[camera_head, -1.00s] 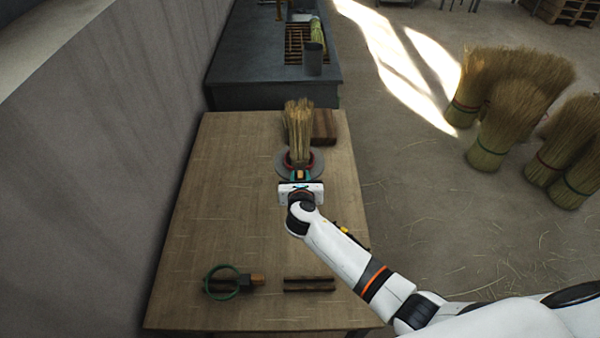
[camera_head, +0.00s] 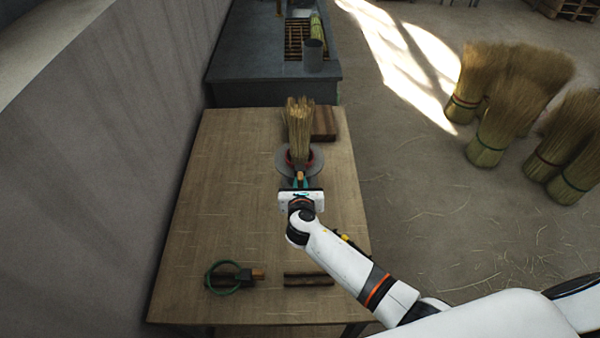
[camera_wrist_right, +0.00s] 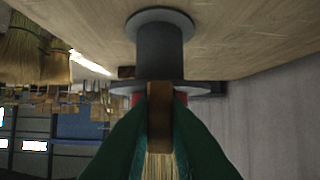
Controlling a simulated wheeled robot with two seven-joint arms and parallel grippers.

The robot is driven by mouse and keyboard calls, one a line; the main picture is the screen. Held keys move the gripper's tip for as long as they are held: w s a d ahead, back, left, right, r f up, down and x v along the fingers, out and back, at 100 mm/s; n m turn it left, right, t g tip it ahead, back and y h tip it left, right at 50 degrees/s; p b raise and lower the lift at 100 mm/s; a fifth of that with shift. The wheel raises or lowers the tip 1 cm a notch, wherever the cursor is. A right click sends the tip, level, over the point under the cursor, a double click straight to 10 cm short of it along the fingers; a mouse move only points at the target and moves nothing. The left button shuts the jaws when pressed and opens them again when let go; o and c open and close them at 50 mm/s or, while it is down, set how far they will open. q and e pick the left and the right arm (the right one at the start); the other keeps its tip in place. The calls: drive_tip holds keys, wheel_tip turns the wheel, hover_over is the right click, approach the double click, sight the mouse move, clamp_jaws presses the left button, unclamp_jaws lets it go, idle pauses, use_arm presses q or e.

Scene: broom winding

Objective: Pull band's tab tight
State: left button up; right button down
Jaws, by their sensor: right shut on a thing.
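A straw broom bundle (camera_head: 299,122) stands upright in a round grey holder (camera_head: 284,165) on the table. A red band (camera_head: 289,158) goes around its base. The band's wooden tab (camera_head: 300,176) points toward me. My right gripper (camera_head: 300,182) is shut on this tab, on the near side of the bundle. In the right wrist view, which looks upside down, the brown tab (camera_wrist_right: 159,108) sits between the green fingers, with the red band partly showing behind it. The fingers hide much of the band, so its tightness cannot be told. My left gripper is not in view.
A green band (camera_head: 210,279) with a wooden tab lies at the table's front left on a dark rest. An empty dark rest (camera_head: 309,279) lies to its right. A wooden block (camera_head: 324,123) is behind the holder. The table's left half (camera_head: 220,190) is mostly clear.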

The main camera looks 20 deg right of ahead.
drive_tip(key=shift+s, duration=0.15)
drive_tip(key=shift+s+a+p, duration=0.2)
drive_tip(key=shift+s+p, duration=0.15)
drive_tip(key=shift+s, duration=0.4)
drive_tip(key=shift+s+a+p, duration=0.25)
drive_tip(key=shift+s+p, duration=0.1)
drive_tip(key=shift+s, duration=0.4)
drive_tip(key=shift+s+a+p, duration=0.2)
drive_tip(key=shift+s+p, duration=0.15)
drive_tip(key=shift+s, duration=0.4)
drive_tip(key=c, duration=1)
unclamp_jaws()
drive_tip(key=shift+r, duration=0.1)
wheel_tip(320, 180, up, 7)
drive_tip(key=s+p, duration=0.3)
drive_tip(key=p, duration=0.5)
drive_tip(key=shift+a, duration=0.4)
drive_tip(key=shift+w, duration=0.1)
